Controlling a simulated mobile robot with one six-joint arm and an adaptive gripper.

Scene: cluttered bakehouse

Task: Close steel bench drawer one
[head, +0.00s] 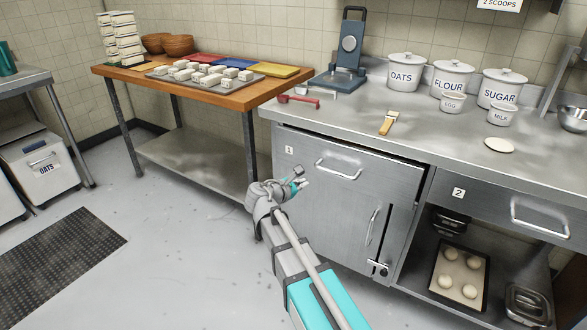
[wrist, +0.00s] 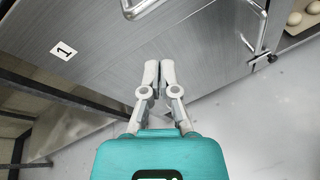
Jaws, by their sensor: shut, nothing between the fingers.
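Steel bench drawer one (head: 312,157) is under the left part of the steel worktop, marked with a "1" label and a bar handle. My gripper (head: 299,178) is shut and empty, low and left of the handle, in front of the steel face. In the wrist view my gripper (wrist: 159,66) points at that face; whether it touches cannot be told.
A cabinet door with a vertical handle (head: 372,226) and latch is below. Drawer two (head: 490,204) is at right, above a shelf with a dough tray (head: 433,283). A wooden table (head: 215,92) stands at left. The floor (head: 170,240) between is clear.

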